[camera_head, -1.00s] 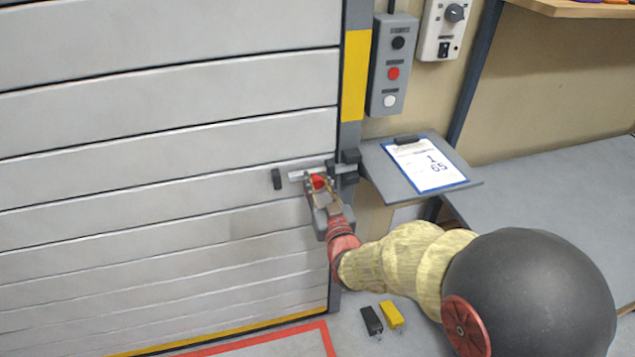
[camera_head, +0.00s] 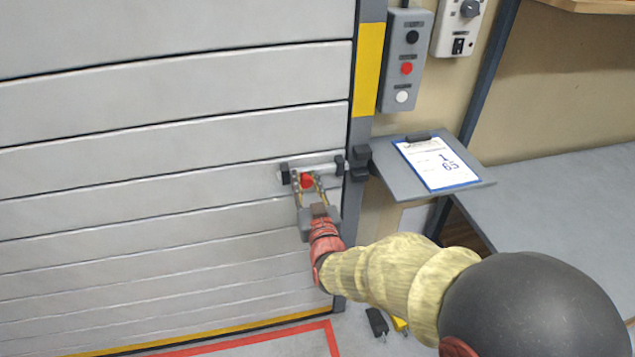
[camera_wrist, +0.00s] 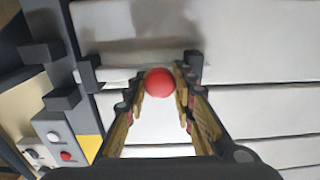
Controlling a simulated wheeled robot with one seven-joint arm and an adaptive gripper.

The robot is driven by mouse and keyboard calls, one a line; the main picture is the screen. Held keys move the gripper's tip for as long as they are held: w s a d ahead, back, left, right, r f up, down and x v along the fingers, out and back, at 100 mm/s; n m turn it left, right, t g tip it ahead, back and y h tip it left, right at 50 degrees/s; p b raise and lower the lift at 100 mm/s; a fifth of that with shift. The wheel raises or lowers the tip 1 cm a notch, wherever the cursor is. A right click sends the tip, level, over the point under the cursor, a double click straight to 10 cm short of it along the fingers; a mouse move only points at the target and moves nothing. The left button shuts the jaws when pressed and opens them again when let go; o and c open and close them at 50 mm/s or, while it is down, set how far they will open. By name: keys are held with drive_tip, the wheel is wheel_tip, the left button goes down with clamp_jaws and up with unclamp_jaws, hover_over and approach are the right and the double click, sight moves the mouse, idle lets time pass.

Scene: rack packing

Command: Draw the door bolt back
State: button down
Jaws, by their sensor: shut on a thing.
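The door bolt is a silver bar (camera_head: 325,171) with a red knob (camera_head: 306,180), on the grey slatted door (camera_head: 180,160). Two dark guides carry it, left (camera_head: 284,173) and right (camera_head: 340,166). The dark keeper (camera_head: 361,162) is on the door post. The bar's right end shows just past the right guide, seemingly short of the keeper. My gripper (camera_head: 308,184) is shut on the red knob, near the left guide. In the wrist view the knob (camera_wrist: 160,82) sits between my fingertips (camera_wrist: 160,96), and the keeper (camera_wrist: 64,100) stands apart at left.
A grey shelf (camera_head: 475,182) with a clipboard (camera_head: 437,163) juts out right of the post. A button box (camera_head: 405,65) and a switch box (camera_head: 458,28) hang above it. A grey table (camera_head: 570,205) is at right. A black item (camera_head: 376,322) and a yellow item (camera_head: 400,325) lie low.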

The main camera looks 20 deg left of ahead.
drive_tip(key=c, duration=1.5)
unclamp_jaws()
drive_tip(key=v, duration=1.2)
